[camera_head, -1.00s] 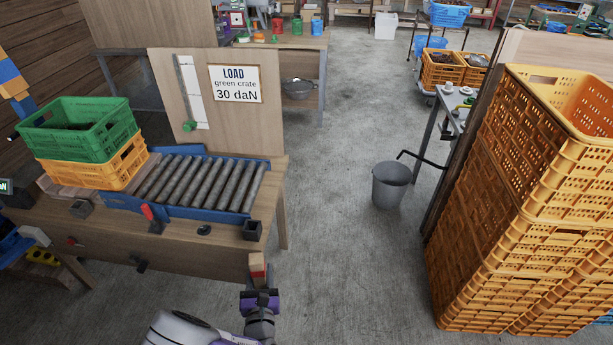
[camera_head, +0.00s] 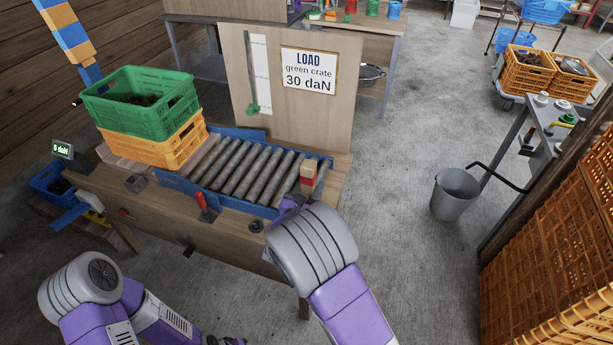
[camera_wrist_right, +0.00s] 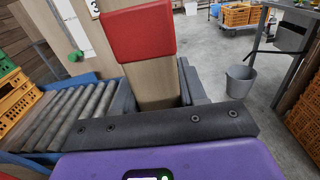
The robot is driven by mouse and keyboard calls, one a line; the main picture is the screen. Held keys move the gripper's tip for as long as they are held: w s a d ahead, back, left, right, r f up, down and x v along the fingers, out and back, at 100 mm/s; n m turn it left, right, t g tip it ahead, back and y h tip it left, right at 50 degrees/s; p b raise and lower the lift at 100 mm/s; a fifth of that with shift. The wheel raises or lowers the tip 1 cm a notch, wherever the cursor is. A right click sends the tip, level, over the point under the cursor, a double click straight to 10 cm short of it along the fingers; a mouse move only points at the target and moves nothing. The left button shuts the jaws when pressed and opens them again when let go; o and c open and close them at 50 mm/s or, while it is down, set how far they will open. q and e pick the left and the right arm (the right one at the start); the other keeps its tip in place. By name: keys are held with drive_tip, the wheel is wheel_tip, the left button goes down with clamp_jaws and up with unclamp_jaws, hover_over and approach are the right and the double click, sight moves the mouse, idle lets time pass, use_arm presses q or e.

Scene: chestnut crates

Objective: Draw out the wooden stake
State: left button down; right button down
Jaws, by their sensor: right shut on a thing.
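The wooden stake (camera_head: 308,175) is a short pale square block with a red band, in front of the right end of the roller conveyor in the head view. My right gripper (camera_head: 297,197) is shut on it. In the right wrist view the stake (camera_wrist_right: 160,84) rises from between the dark fingers (camera_wrist_right: 155,100), with its red part (camera_wrist_right: 138,34) uppermost. Its lower end is hidden, so I cannot tell whether it touches the bench.
A green crate (camera_head: 172,122) sits on a yellow crate (camera_head: 198,142) left of the roller conveyor (camera_head: 245,172). A sign board (camera_head: 270,62) stands behind it. A display (camera_head: 63,149) is at the left. A grey bucket (camera_head: 455,195) and stacked yellow crates (camera_head: 560,270) stand right.

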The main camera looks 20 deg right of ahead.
drive_tip(key=shift+w+r, duration=0.1)
drive_tip(key=shift+r, duration=0.05)
drive_tip(key=shift+s, duration=0.2)
wheel_tip(320, 180, down, 6)
drive_tip(key=b, duration=0.4)
drive_tip(key=shift+r, duration=0.25)
drive_tip(key=shift+f, duration=0.15)
idle(1.6)
drive_tip(key=shift+f+b, duration=2.3)
drive_tip(key=shift+f, duration=1)
drive_tip(key=c, duration=0.5)
unclamp_jaws()
drive_tip(key=shift+c, duration=0.2)
